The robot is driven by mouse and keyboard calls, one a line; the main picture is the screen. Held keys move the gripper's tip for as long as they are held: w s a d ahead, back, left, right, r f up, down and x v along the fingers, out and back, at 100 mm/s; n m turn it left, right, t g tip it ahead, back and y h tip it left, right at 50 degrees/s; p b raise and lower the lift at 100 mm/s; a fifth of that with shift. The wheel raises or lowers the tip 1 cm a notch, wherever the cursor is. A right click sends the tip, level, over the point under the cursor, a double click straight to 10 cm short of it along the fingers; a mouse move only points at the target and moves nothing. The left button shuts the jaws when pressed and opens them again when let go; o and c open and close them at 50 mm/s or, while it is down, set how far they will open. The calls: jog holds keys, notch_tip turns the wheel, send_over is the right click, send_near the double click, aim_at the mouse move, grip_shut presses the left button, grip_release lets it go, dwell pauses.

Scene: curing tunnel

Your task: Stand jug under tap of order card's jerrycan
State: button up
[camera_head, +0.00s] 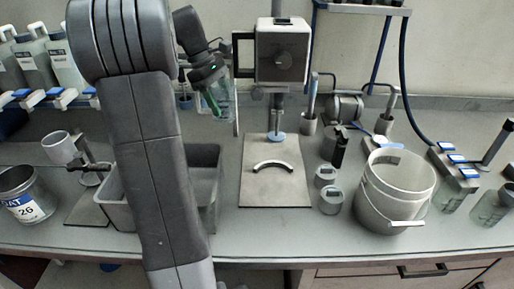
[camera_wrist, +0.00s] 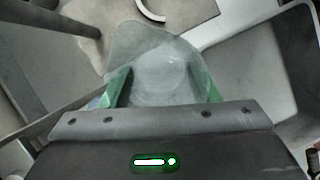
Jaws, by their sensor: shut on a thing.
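My gripper (camera_head: 213,97) is shut on a clear, see-through jug (camera_head: 226,98), held in the air above the back of the bench, left of the stirrer stand. In the wrist view the jug (camera_wrist: 160,60) sits between the two green fingers. Several grey jerrycans (camera_head: 37,68) stand in a row at the far left, with white labels too small to read. Blue-handled taps (camera_head: 57,97) are at their front. My arm hides the right part of that row. I cannot make out an order card.
A grey bin (camera_head: 206,160) stands behind my arm. A stirrer stand (camera_head: 275,190) is at the middle. A white bucket (camera_head: 400,180) and small lidded tins (camera_head: 331,200) stand to the right. A metal can (camera_head: 22,195) and a white cup (camera_head: 60,147) are at the left.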

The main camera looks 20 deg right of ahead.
notch_tip(320, 180, down, 18)
jog(key=shift+r+b, duration=0.25)
jog(key=shift+b, duration=0.5)
jog(key=shift+f, duration=0.1)
jog(key=o, duration=1)
